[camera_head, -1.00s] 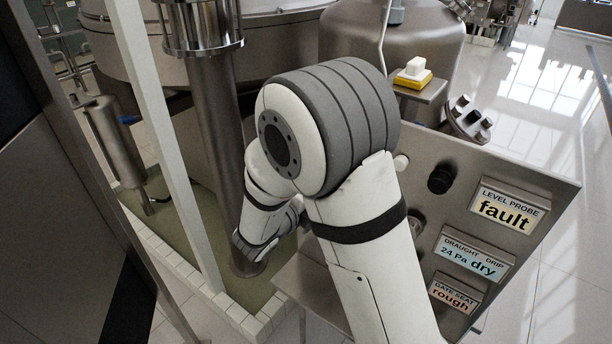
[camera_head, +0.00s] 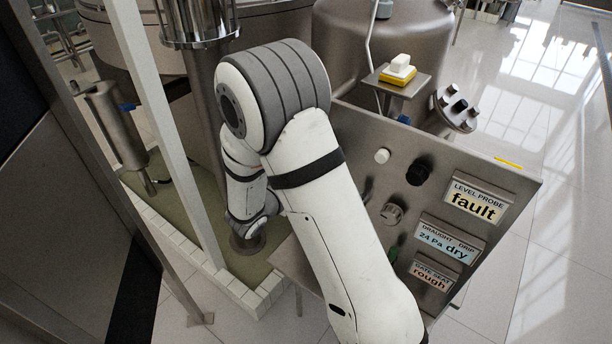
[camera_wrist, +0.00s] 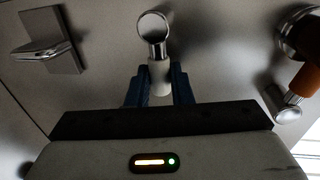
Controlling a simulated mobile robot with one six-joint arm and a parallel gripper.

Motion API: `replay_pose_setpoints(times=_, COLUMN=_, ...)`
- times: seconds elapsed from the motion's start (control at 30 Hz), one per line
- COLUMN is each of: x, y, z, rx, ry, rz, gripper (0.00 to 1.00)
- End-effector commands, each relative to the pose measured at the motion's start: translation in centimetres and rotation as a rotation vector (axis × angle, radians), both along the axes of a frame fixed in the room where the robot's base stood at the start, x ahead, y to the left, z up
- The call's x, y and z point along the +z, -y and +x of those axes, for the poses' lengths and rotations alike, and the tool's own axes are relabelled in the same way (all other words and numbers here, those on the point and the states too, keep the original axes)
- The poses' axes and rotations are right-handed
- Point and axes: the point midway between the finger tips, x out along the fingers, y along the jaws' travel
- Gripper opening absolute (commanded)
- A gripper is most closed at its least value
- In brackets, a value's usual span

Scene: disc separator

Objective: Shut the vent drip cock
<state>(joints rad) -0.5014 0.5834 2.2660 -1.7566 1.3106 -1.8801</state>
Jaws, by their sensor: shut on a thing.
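In the wrist view my gripper (camera_wrist: 159,92) has its two blue fingers closed around a pale, short handle (camera_wrist: 158,72). The handle hangs from a round chrome fitting (camera_wrist: 152,27) on a grey metal surface, and it looks like the cock's lever, though no label shows there. The handle's lower end is hidden between the fingers. In the head view my arm reaches down beside the upright pipe, and my gripper is hidden. The panel's draught and drip display (camera_head: 449,243) reads "24 Pa" and "dry".
An orange-handled chrome fitting (camera_wrist: 288,103) is at the right of the wrist view. A chrome lever on a plate (camera_wrist: 45,48) is at left. The control panel (camera_head: 350,140) stands right of my arm. A pale post (camera_head: 165,130) and low tiled kerb (camera_head: 245,297) are at left.

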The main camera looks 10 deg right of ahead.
Motion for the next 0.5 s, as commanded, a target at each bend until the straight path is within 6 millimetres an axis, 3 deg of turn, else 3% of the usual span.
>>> replay_pose_setpoints(times=0.03, x=0.03, y=-0.09, z=0.07, rx=0.002, ry=0.000, rz=0.000, gripper=0.00)
replay_pose_setpoints(times=0.07, x=0.04, y=-0.06, z=0.07, rx=0.002, ry=0.000, rz=0.000, gripper=0.20)
replay_pose_setpoints(times=0.1, x=0.03, y=-0.03, z=0.08, rx=0.001, ry=0.000, rz=0.000, gripper=0.24)
replay_pose_setpoints(times=0.3, x=0.04, y=0.11, z=0.07, rx=-0.002, ry=0.000, rz=0.000, gripper=0.40)
replay_pose_setpoints(times=0.5, x=0.02, y=0.17, z=0.06, rx=-0.003, ry=0.001, rz=0.001, gripper=0.41)
